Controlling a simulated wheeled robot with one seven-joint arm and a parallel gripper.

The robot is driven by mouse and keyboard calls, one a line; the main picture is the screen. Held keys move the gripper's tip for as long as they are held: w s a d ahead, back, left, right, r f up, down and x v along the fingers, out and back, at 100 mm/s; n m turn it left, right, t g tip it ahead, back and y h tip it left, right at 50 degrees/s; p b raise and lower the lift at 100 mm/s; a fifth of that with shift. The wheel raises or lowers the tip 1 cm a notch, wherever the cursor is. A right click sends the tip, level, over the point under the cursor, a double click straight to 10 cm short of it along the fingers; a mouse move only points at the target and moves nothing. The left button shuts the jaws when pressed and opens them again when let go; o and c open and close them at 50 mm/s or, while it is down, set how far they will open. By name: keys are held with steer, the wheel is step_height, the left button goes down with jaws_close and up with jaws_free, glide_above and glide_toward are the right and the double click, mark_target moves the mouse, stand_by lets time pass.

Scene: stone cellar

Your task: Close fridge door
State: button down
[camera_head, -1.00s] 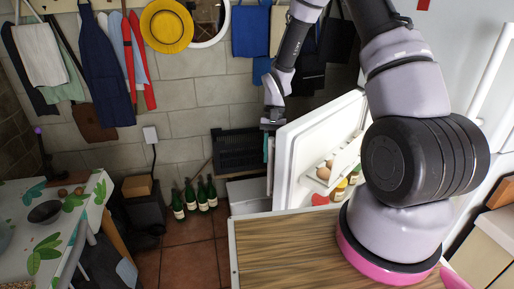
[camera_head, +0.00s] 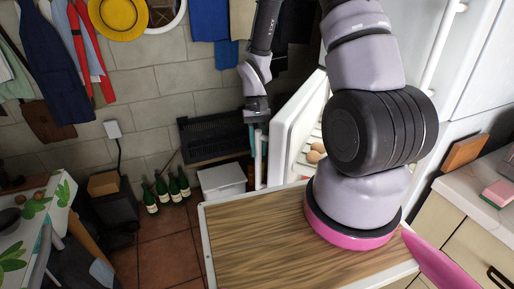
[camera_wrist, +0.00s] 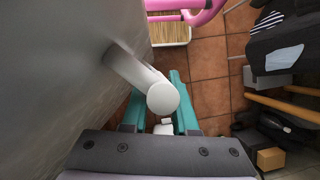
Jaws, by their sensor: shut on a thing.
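The white fridge door (camera_head: 291,129) stands open, in the middle of the head view. Part of its inner side shows, with eggs (camera_head: 315,153) on a door shelf. My arm hides much of the rest. My gripper (camera_head: 254,125) is at the door's outer edge, shut on the white door handle (camera_head: 258,165). In the wrist view the teal fingers of my gripper (camera_wrist: 159,108) lie on both sides of the pale handle (camera_wrist: 163,98). The grey outer face of the fridge door (camera_wrist: 70,70) fills the left of that view.
The fridge body (camera_head: 463,60) stands at the right. A kitchen counter (camera_head: 460,184) is beside it. Several green bottles (camera_head: 166,189) and a grey box (camera_head: 222,178) are on the tiled floor. A patterned table (camera_head: 62,193) stands at left. Some floor between is clear.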

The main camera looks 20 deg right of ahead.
steer(key=c, duration=0.7)
jaws_free()
steer(key=v, duration=1.1)
